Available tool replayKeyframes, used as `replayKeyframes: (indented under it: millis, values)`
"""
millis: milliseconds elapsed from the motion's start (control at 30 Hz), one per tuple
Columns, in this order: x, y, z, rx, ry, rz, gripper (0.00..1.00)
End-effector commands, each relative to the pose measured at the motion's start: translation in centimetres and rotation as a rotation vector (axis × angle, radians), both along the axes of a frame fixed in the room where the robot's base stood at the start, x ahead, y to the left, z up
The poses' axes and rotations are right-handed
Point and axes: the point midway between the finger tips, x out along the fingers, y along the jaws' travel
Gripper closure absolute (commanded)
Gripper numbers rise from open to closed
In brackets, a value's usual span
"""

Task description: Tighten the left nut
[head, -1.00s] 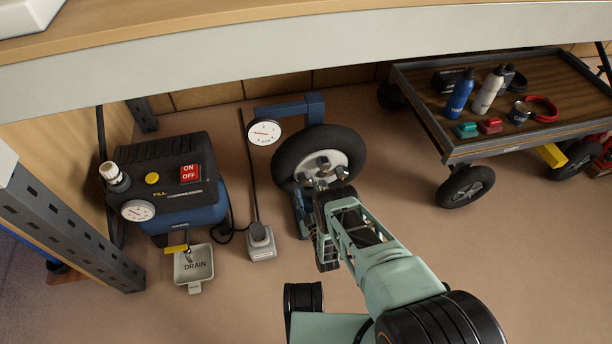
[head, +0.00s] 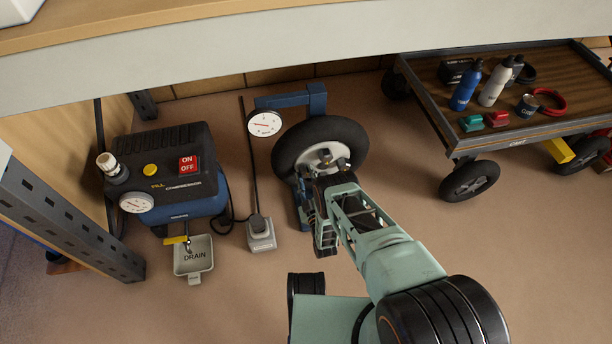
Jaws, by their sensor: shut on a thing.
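A wheel with a black tyre (head: 352,141) and a pale hub (head: 311,158) stands in a blue stand (head: 316,103). One nut (head: 327,155) shows at the top of the hub and another nut (head: 343,163) at its right. My gripper (head: 309,174) is at the left part of the hub, where the left nut sits. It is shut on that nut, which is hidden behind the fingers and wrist. The exact finger contact is too small to see.
A compressor (head: 165,168) and a drain tray (head: 194,256) are on the left. A foot pedal (head: 261,235) is left of the wheel. A cart (head: 455,147) carrying bottles is at right. A shelf edge (head: 300,59) crosses above. The floor at lower right is clear.

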Motion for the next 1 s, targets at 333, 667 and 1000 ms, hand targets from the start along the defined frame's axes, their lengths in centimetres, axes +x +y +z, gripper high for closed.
replayKeyframes:
  millis: [333,667,1000]
  values:
    - [0.07,-0.09,0.03,0.057,0.016,-0.001,0.92]
    - [0.15,-0.23,0.06,0.287,0.082,-0.002,0.92]
    - [0.21,-0.34,0.12,0.598,0.171,-0.002,0.92]
